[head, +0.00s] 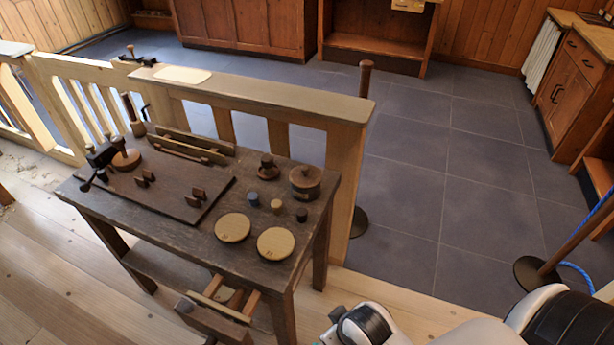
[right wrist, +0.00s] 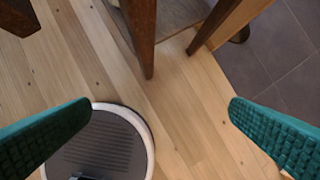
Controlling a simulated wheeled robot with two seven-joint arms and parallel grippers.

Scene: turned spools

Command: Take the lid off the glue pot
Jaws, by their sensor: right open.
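The glue pot (head: 305,184) seems to be the round dark brown wooden pot at the right back corner of the workbench. Its lid (head: 306,173), with a small knob, sits on top. My right gripper (right wrist: 161,108) shows in the right wrist view with its two green ribbed fingers wide apart and nothing between them. It is over the floor beside the workbench legs, away from the pot. In the head view my right arm comes in at the bottom right, and its fingers are not visible. My left gripper is not in view.
The dark workbench (head: 187,241) also holds a small knobbed turned piece (head: 268,168), two pale discs (head: 233,227), small spools (head: 277,205) and a flat board (head: 165,185). A wooden railing (head: 250,92) stands behind it. A rope post (head: 570,240) stands at right.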

